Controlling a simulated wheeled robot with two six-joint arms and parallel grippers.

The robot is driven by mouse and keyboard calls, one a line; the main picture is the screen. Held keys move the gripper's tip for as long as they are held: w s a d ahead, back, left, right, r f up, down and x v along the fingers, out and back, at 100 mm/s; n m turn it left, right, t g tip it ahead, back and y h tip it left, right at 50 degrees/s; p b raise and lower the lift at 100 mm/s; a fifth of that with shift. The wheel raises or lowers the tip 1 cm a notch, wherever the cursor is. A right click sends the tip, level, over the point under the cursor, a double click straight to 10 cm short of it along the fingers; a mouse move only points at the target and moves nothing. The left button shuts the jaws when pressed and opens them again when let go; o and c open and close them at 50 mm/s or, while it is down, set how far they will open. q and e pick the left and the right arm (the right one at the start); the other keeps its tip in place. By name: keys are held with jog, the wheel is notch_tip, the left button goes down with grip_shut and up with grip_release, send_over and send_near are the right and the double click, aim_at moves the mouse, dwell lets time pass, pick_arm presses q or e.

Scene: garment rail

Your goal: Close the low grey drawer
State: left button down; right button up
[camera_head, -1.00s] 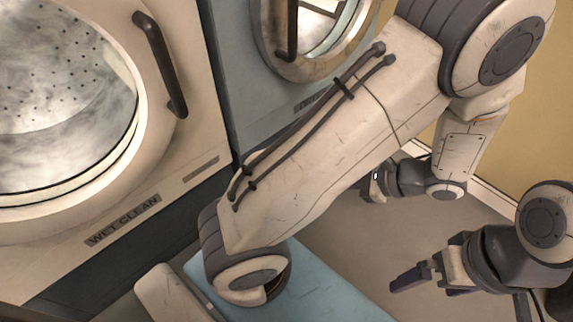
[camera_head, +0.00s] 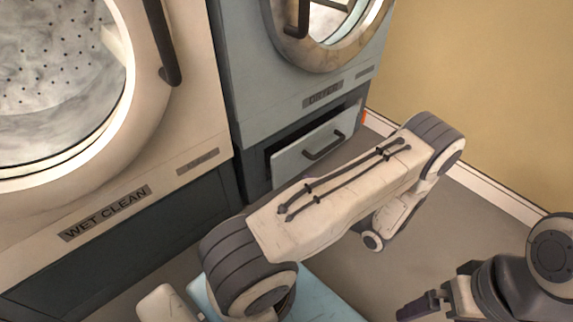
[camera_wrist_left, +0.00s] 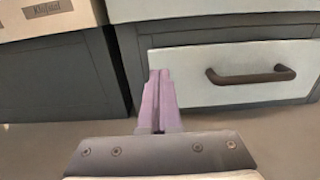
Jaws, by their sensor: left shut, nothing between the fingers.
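The low grey drawer (camera_head: 291,163) is under the blue-grey dryer and stands partly out, with a dark gap at its left side. Its dark bar handle (camera_head: 324,146) is on the front. In the left wrist view the pale drawer front (camera_wrist_left: 192,91) and handle (camera_wrist_left: 250,76) lie ahead. My left gripper (camera_wrist_left: 159,76) is shut and empty, its purple fingers overlapping the drawer front's left end; contact cannot be told. In the head view my left forearm mostly hides it. My right gripper (camera_head: 415,308) is at the bottom right, away from the drawer; its finger gap is unclear.
The cream wet-clean washer (camera_head: 190,140) stands left of the dryer (camera_head: 270,98), on a dark plinth. A yellow wall (camera_head: 480,90) with a white skirting board bounds the right. Grey floor (camera_head: 440,240) is open between the wall and my right gripper.

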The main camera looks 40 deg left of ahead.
aim_at(280, 155)
pick_arm(q)
jog(key=a+b, duration=0.2)
jog(key=a, duration=0.1)
jog(key=a+b, duration=0.2)
jog(key=a, duration=0.1)
jog(key=a+b, duration=0.1)
jog(key=a, duration=0.2)
jog(key=shift+w+a+f+b, duration=0.25)
jog(key=shift+w+a+b, duration=0.1)
jog(key=shift+b, duration=0.05)
jog(key=shift+a+r+b, duration=0.2)
jog(key=shift+a+b, duration=0.1)
jog(key=shift+a, duration=0.3)
pick_arm(e)
notch_tip(280, 155, down, 7)
jog(key=shift+f, duration=0.15)
pick_arm(q)
jog(key=shift+w, duration=0.1)
